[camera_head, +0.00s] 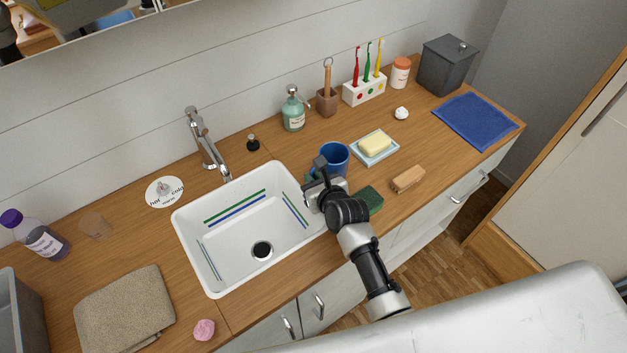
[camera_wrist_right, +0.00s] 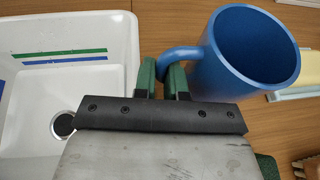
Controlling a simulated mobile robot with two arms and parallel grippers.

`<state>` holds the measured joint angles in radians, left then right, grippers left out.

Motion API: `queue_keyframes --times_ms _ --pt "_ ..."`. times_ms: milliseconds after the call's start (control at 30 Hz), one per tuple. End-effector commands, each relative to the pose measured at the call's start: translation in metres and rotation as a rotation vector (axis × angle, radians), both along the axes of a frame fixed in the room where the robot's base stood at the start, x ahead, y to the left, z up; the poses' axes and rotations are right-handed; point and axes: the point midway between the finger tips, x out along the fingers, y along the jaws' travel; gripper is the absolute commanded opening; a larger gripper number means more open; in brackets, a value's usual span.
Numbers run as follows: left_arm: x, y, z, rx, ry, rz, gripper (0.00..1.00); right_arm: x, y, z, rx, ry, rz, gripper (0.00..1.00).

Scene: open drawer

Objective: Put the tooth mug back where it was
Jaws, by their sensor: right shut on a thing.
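The tooth mug is a blue mug (camera_head: 334,155), upright to the right of the sink's far right corner in the head view. In the right wrist view the mug (camera_wrist_right: 240,60) shows large, its opening facing up and its handle to the left. My right gripper (camera_wrist_right: 170,78) is shut on the mug's handle, with green fingers on either side of it. In the head view my right gripper (camera_head: 314,180) is partly hidden by its own wrist. Whether the mug touches the counter is hidden. My left gripper does not show.
The white sink (camera_head: 190,233) lies left of the mug. A soap dish (camera_head: 374,158) with yellow soap is close on the right. A green sponge (camera_head: 370,199) and a wooden brush (camera_head: 408,179) lie nearer the front. A soap dispenser (camera_head: 293,112) and brown holder (camera_head: 327,104) stand behind.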

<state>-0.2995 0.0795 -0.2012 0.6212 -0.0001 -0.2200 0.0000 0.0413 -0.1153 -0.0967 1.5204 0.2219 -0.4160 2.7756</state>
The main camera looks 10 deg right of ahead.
Motion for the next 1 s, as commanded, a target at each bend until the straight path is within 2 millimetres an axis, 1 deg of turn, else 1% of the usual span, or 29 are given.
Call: queue_keyframes --times_ms 100,133,200,300,567,667,767,1000 --pt "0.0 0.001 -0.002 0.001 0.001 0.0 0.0 0.0 0.0 -0.003 0.001 -0.002 0.0 0.0" --pt "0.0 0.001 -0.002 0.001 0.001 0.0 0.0 0.0 0.0 -0.004 0.001 0.0 0.001 0.13" --pt "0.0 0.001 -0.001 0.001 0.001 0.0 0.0 0.0 0.0 -0.003 0.0 0.0 0.0 0.23" --pt "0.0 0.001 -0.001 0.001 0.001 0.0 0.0 0.0 0.0 -0.003 0.0 0.0 0.0 0.37" --pt "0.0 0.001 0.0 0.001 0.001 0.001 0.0 0.0 0.0 0.0 0.0 0.0 0.0 0.37" --pt "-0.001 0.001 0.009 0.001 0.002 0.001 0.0 -0.006 -0.001 0.005 0.001 0.001 0.0 0.37" --pt "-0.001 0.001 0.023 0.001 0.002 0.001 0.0 -0.017 -0.004 0.012 0.0 0.002 0.0 0.37" --pt "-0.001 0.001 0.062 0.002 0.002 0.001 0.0 -0.059 -0.015 0.032 -0.001 0.004 0.0 0.37"
